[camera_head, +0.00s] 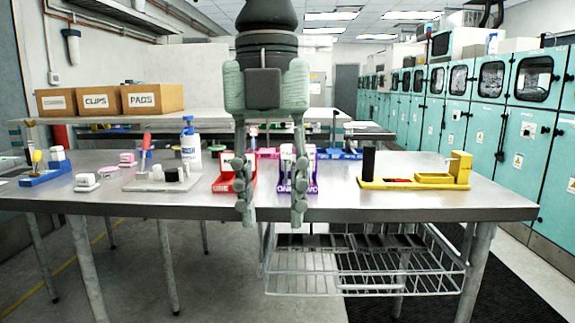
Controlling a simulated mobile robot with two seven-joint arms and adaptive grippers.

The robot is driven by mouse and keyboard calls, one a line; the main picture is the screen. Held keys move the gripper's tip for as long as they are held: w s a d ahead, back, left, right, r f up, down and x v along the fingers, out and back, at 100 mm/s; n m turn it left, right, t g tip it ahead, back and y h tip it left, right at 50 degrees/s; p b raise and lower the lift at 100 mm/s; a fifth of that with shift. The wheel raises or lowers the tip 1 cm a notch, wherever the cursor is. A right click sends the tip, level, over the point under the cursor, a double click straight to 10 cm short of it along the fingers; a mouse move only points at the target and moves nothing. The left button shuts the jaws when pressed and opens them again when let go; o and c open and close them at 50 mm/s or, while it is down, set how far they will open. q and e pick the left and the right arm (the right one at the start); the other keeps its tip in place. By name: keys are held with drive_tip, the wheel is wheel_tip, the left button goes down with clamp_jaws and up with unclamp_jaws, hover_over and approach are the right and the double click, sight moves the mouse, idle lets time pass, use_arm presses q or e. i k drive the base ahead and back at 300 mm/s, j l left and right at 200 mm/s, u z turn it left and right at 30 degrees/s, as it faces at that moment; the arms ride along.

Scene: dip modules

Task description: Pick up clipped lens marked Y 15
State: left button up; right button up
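My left gripper (272,218) hangs in the middle of the view, in front of the metal table (340,200). Its two fingers point down and stand apart with nothing between them. They cover part of a red tray (221,184) and part of a purple tray (313,182), both with small white pieces in them. No marking Y 15 can be read, so I cannot tell which piece is the clipped lens. My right gripper is not in view.
A yellow fixture (414,186) with a black cylinder (368,163) stands on the right. A grey board (155,186), a spray bottle (191,147) and a blue holder (45,177) stand on the left. A wire basket (365,270) hangs below the table. Cardboard boxes (152,98) stand behind.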

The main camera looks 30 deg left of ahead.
sight(286, 150)
drive_tip(key=i+j, duration=1.2)
drive_tip(key=i, duration=0.1)
